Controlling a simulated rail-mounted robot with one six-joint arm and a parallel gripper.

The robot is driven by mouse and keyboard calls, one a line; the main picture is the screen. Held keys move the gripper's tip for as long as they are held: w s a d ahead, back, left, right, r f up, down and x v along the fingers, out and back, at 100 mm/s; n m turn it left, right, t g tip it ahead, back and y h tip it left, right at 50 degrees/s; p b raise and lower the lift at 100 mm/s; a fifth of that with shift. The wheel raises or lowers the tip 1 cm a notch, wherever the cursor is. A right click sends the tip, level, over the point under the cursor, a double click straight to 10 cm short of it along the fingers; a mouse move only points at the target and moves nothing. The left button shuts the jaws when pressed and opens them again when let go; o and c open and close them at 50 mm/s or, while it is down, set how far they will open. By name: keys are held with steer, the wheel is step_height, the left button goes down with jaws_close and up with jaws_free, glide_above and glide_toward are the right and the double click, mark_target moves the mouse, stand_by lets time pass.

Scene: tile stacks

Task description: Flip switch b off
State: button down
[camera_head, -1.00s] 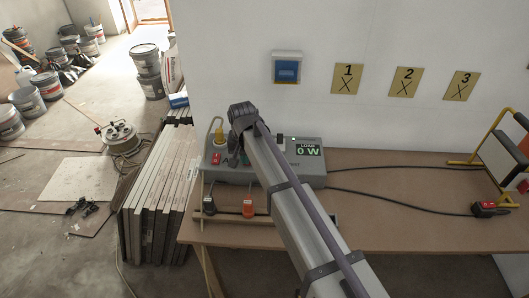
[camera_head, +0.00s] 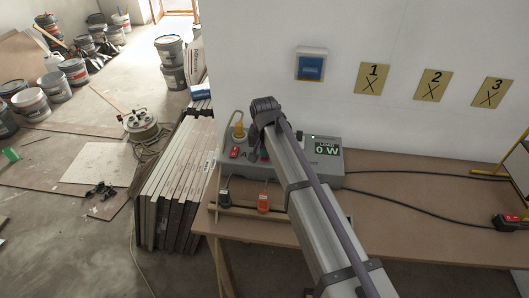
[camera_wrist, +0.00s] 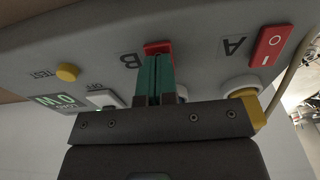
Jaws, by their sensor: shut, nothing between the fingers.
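A grey power box (camera_head: 330,178) stands on the bench against the wall. In the wrist view its front panel (camera_wrist: 205,52) is upside down, with letters A and B. Switch b, a red rocker (camera_wrist: 153,47), is beside the letter B. My gripper (camera_wrist: 157,58) is shut and empty, its teal fingertips at the switch and covering most of it. Touching or apart, and the rocker's position, I cannot tell. Switch a (camera_wrist: 270,46) is a fully visible red rocker. The display (camera_head: 326,149) reads LOAD 0 W.
A yellow plug (camera_head: 239,130) stands at the box's left. Black (camera_head: 225,197) and orange (camera_head: 263,202) plugs sit at a wooden strip in front. A round yellow TEST button (camera_wrist: 67,72) is on the panel.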

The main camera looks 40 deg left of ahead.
steer(key=shift+w+a+r+p, duration=0.15)
steer(key=shift+w+r+p, duration=0.1)
steer(key=shift+p, duration=0.25)
step_height(320, 180, up, 13)
steer(key=s+d+p, duration=0.1)
steer(key=s+p, duration=0.1)
steer(key=p, duration=1.1)
steer(key=shift+r+p, duration=0.2)
steer(key=shift+p, duration=0.1)
steer(key=shift+s, duration=0.1)
steer(key=s+d+m, duration=0.1)
steer(key=d+m, duration=0.1)
steer(key=d, duration=2.6)
steer(key=s+d+m+g, duration=0.1)
steer(key=s+d+m, duration=0.1)
steer(key=d, duration=2.6)
steer(key=shift+s+d+m+h, duration=0.15)
steer(key=shift+m+h, duration=0.15)
steer(key=shift+m, duration=0.5)
